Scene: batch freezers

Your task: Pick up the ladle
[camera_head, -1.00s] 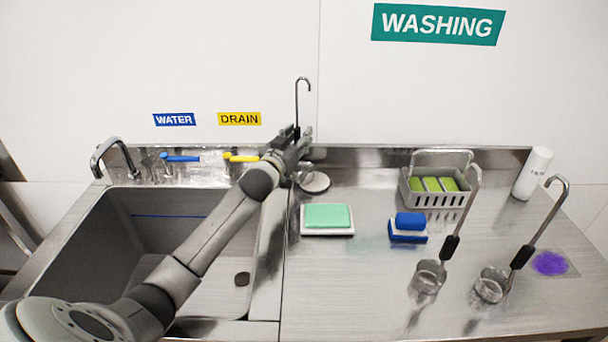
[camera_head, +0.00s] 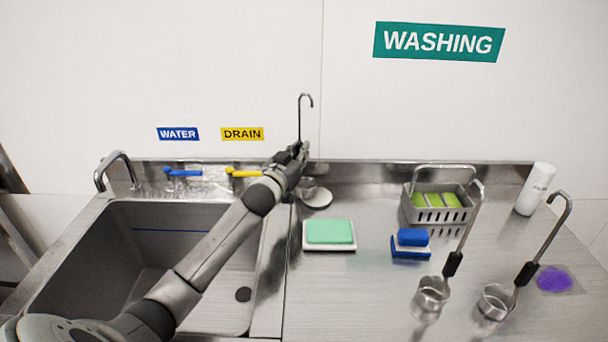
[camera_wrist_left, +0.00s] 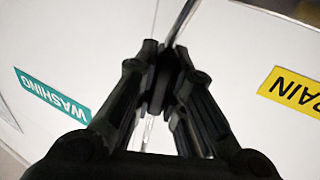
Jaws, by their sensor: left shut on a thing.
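A metal ladle (camera_head: 300,118) with a hooked top stands upright at the back of the counter, near the sink's right edge. My left gripper (camera_head: 299,155) is shut on its handle. In the left wrist view the two dark fingers (camera_wrist_left: 160,85) close around the dark grip, and the thin metal handle (camera_wrist_left: 181,20) runs up beyond them. I cannot tell if the cup touches the dish. My right gripper is not in view.
Two other ladles (camera_head: 432,292) (camera_head: 497,299) stand at the right front. The sink (camera_head: 100,265) lies left, with a faucet (camera_head: 118,160).

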